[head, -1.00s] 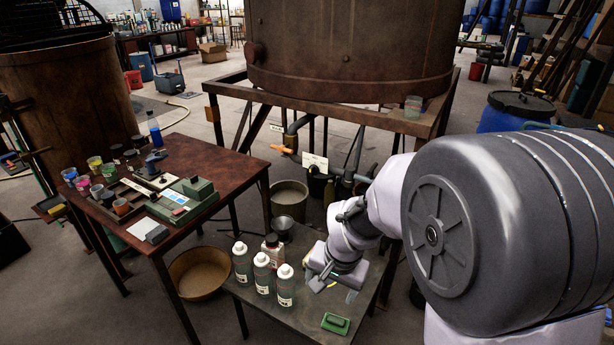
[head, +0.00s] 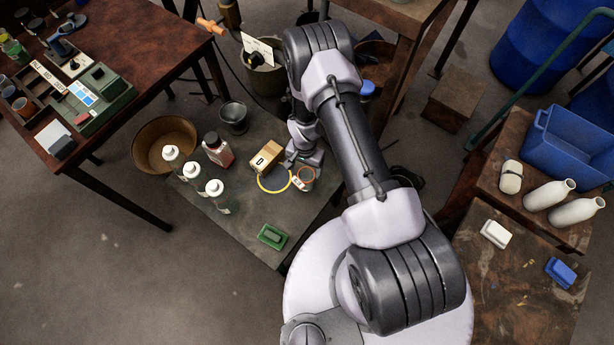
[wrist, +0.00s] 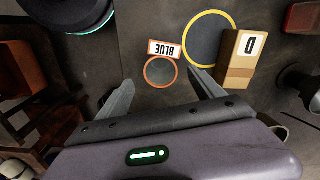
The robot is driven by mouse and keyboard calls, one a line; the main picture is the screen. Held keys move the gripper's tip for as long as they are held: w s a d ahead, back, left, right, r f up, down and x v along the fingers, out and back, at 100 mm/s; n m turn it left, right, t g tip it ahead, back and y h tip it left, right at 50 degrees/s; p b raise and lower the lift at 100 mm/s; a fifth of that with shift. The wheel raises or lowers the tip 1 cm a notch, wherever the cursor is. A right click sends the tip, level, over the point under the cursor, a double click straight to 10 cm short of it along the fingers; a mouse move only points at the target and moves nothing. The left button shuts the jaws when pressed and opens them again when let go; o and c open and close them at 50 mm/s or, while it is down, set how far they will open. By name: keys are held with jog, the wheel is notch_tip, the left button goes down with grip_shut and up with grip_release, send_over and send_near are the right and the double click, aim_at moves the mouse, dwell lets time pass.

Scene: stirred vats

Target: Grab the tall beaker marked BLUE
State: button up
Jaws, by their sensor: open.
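The beaker marked BLUE (head: 307,174) stands on the low dark table, close in front of my gripper in the head view. In the wrist view the beaker (wrist: 160,72) shows from above as an orange-rimmed circle, with a white tag reading BLUE (wrist: 164,49), upside down, at its far side. My gripper (wrist: 160,76) is open and empty, its two fingers spread to the left and right of the beaker in the picture. I cannot tell whether the fingertips reach down to its rim height. In the head view my gripper is partly hidden by its own wrist.
A yellow ring (head: 274,180) and a cardboard box (head: 266,157) marked D (wrist: 250,44) lie close beside the beaker. Bare tabletop lies in front.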

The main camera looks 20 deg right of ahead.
jog(key=b, duration=0.5)
send_over(306, 180)
jog(key=s, duration=0.2)
jog(key=f, duration=1.1)
jog(key=shift+s+a+f, duration=0.15)
jog(key=shift+a+f, duration=0.1)
jog(key=shift+a, duration=0.15)
jog(key=shift+r+p, duration=0.2)
jog(key=shift+p, duration=0.2)
jog(key=shift+c, duration=0.5)
jog(key=c, duration=1.3)
jog(key=shift+c, duration=0.2)
jog(key=shift+r, duration=0.1)
